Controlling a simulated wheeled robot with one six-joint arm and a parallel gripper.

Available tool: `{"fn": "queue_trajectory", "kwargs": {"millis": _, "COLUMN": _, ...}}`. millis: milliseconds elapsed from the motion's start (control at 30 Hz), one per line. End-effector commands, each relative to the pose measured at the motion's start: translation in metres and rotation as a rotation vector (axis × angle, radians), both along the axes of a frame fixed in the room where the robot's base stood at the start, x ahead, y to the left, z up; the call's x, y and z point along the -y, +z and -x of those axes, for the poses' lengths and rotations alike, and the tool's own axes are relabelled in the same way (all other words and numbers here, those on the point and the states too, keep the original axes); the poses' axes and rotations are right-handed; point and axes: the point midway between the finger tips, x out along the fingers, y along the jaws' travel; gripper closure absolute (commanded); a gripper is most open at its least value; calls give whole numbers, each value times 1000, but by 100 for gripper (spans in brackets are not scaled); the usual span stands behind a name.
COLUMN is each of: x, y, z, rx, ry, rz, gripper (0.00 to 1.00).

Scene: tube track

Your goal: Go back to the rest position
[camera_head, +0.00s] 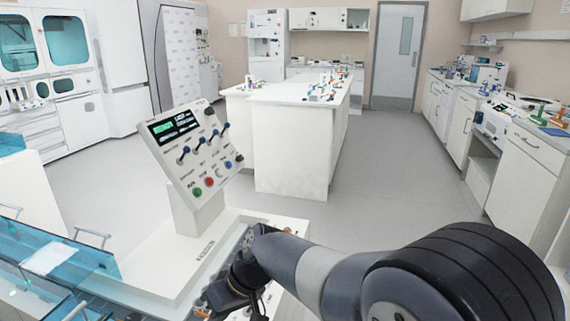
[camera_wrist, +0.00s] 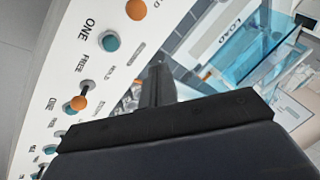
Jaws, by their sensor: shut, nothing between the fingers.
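My gripper (camera_head: 212,299) is low at the bottom of the head view, in front of the white bench, with my arm reaching in from the right. In the wrist view my gripper's dark fingers (camera_wrist: 158,86) are shut and empty. A tilted white control panel (camera_head: 188,160) with a lit display, small levers and green and red buttons stands just beyond the gripper. The fingers appear apart from the panel.
Blue transparent covers (camera_head: 60,265) with handles are at the lower left; they also show in the wrist view (camera_wrist: 255,50). A white island bench (camera_head: 290,150) stands behind the panel. Counters (camera_head: 520,160) line the right wall. The grey floor (camera_head: 400,190) between is clear.

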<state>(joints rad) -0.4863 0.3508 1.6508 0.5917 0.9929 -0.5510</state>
Motion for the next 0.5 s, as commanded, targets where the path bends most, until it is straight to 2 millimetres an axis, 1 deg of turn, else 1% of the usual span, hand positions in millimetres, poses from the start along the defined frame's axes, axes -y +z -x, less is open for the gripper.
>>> {"fn": "queue_trajectory", "kwargs": {"millis": 33, "x": -3, "y": 4, "z": -1, "rx": -9, "ry": 2, "rz": 17, "gripper": 100}}
{"fn": "queue_trajectory", "kwargs": {"millis": 500, "x": -18, "y": -5, "z": -4, "rx": -67, "ry": 8, "rz": 188, "gripper": 100}}
